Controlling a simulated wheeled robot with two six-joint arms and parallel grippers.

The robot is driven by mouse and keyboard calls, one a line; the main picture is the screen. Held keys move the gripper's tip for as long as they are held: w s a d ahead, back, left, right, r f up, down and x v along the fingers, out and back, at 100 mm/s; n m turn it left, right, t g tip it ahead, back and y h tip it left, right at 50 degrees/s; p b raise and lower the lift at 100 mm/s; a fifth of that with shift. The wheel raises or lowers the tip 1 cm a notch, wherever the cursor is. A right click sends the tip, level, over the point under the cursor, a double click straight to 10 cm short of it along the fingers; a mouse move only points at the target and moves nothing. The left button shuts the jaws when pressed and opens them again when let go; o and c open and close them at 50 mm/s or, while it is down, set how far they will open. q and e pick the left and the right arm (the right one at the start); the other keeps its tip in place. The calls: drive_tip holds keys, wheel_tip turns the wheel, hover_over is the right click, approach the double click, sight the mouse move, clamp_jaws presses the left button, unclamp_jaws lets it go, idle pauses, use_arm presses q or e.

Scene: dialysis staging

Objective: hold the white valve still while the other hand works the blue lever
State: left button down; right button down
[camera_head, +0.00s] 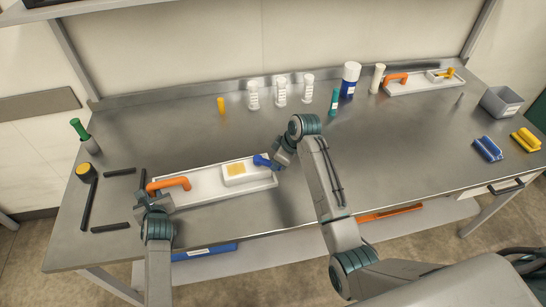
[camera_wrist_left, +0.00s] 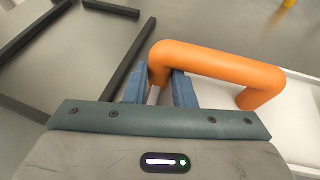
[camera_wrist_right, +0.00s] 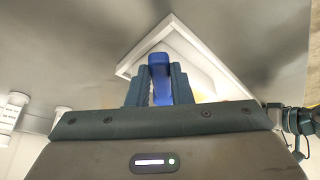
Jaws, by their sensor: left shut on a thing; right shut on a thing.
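The white valve has a long white base (camera_head: 213,189) lying near the table's front left, with an orange handle (camera_head: 173,183) at its left end. A raised white block (camera_head: 250,177) with a yellow label and the blue lever (camera_head: 262,161) are at its right end. My left gripper (camera_head: 154,196) is shut on the left end of the orange handle, which also shows between its fingers in the left wrist view (camera_wrist_left: 215,63). My right gripper (camera_head: 276,163) is shut on the blue lever, seen between its fingers in the right wrist view (camera_wrist_right: 159,72).
Black bars (camera_head: 89,205) lie left of the valve. White bottles (camera_head: 281,92) and other containers stand along the back. A similar white unit with an orange handle (camera_head: 396,79) is at the back right, near a grey bin (camera_head: 502,103). The table's middle right is clear.

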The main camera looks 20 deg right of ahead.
drive_tip(key=a+m, duration=0.1)
drive_tip(key=s+a+m+t+h, duration=0.1)
drive_tip(key=m, duration=0.1)
drive_tip(key=shift+s+m, duration=0.25)
drive_tip(key=shift+m, duration=0.05)
drive_tip(key=shift+s+a+m+t+h, duration=0.2)
drive_tip(key=shift+a+m+h, duration=0.15)
drive_tip(key=shift+m, duration=0.4)
drive_tip(key=shift+s+a+m+t+h, duration=0.2)
drive_tip(key=shift+a+m, duration=0.25)
drive_tip(key=shift+m, duration=0.3)
drive_tip(key=c, duration=1.3)
unclamp_jaws()
drive_tip(key=shift+r, duration=0.1)
drive_tip(key=v, duration=1.1)
drive_tip(key=shift+r, duration=0.4)
